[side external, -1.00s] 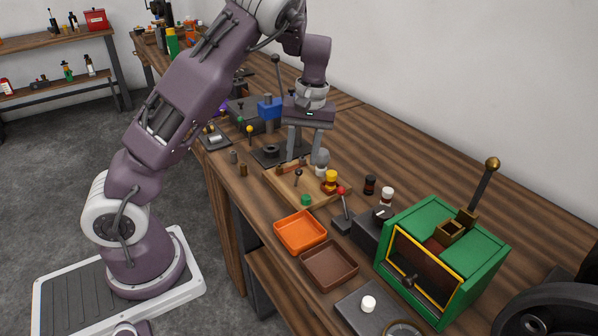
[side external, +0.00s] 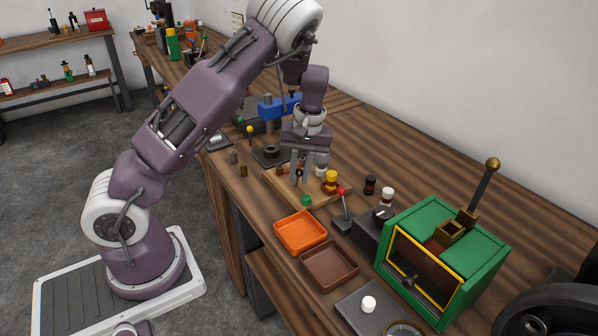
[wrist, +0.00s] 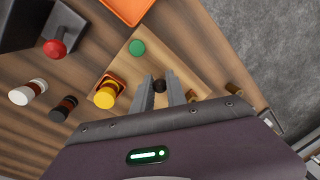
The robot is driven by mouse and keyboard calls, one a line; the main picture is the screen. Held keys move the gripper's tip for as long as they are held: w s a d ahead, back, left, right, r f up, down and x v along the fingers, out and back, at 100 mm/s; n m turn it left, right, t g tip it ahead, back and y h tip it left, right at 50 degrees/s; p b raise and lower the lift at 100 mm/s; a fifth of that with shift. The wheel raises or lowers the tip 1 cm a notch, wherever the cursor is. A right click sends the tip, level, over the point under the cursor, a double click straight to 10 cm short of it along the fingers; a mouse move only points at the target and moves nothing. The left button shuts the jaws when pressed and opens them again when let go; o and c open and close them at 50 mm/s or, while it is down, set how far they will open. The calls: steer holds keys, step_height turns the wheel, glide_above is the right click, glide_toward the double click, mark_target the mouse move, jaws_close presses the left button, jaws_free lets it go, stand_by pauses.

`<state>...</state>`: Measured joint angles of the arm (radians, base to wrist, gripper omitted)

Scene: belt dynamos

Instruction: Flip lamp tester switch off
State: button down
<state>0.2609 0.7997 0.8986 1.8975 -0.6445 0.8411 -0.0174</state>
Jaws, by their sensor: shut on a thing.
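The lamp tester is a pale wooden board (side external: 319,201) on the bench with a green dome (side external: 306,200), a yellow lamp (side external: 331,182) and a small dark-knobbed switch. The same board shows in the wrist view (wrist: 182,62), with the green dome (wrist: 137,47) and yellow lamp (wrist: 106,96). My gripper (side external: 300,182) is low over the board's far left part. In the wrist view its fingers (wrist: 161,86) are closed in on the dark switch knob (wrist: 159,87), one on each side. The fingers hide much of the switch lever, so its tilt is unclear.
A red-knobbed lever (side external: 341,191) stands right of the board. Orange (side external: 300,232) and brown (side external: 329,264) trays lie in front. Dark (side external: 370,184) and white-capped (side external: 387,196) pieces stand behind. A green box (side external: 441,252) is at right.

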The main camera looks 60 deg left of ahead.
steer(key=shift+d+f+y, duration=0.15)
steer(key=shift+d+y, duration=0.15)
steer(key=shift+y, duration=0.4)
steer(key=c, duration=1.3)
jaws_free()
steer(key=shift+c, duration=0.2)
steer(key=v, duration=0.7)
